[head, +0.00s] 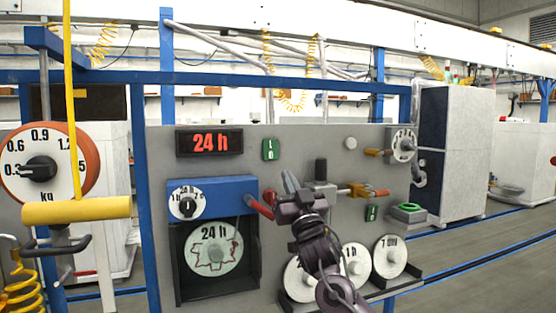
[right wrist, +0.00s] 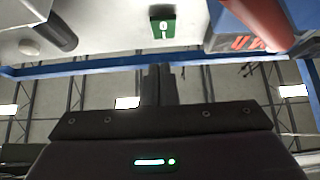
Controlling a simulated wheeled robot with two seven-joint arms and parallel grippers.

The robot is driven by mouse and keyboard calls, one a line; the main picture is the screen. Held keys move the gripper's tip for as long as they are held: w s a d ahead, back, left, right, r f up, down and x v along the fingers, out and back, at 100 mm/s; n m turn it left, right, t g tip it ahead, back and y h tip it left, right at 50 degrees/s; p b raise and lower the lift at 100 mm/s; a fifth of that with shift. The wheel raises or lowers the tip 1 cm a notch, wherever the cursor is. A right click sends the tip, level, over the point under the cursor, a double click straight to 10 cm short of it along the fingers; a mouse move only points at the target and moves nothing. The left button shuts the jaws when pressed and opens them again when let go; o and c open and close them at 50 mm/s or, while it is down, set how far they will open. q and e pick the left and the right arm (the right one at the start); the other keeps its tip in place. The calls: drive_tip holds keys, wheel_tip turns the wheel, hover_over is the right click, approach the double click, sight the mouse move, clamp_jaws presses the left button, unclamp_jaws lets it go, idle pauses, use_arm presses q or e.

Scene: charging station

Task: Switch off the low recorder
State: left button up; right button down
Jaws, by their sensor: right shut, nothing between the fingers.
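The recorder is a blue box (head: 238,188) with a small white dial (head: 188,204) above a dark-framed round chart marked "24 h" (head: 214,248), low on the grey panel. A red lever (head: 260,206) sticks out at the box's right side. A red-ended lever also shows large at the upper right of the right wrist view (right wrist: 262,22). My right gripper (head: 290,181) is shut and empty, its fingers pointing up, just right of the red lever; I see no clear contact. Its fingers (right wrist: 158,86) are together in the wrist view. My left gripper is not in view.
Green I/0 plates sit above (head: 270,149) and at right (head: 371,213). A red "24 h" display (head: 209,142) is above the recorder. Right of my gripper are a brass valve (head: 358,190) and several white discs (head: 390,256). A yellow bar (head: 76,209) hangs at left.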

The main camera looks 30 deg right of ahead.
sight(273, 155)
drive_tip(key=w+r+p, duration=0.1)
drive_tip(key=w, duration=0.1)
drive_tip(key=w+d+p, duration=0.1)
drive_tip(key=w, duration=0.1)
drive_tip(key=w+r+p, duration=0.1)
drive_tip(key=w, duration=0.1)
drive_tip(key=shift+w+d+r+p, duration=0.2)
drive_tip(key=shift+d+r+p, duration=0.05)
drive_tip(key=shift+r+p, duration=0.1)
drive_tip(key=shift+w+d+f, duration=0.1)
drive_tip(key=shift+w+f, duration=0.1)
drive_tip(key=shift+w, duration=0.3)
drive_tip(key=shift+f, duration=0.1)
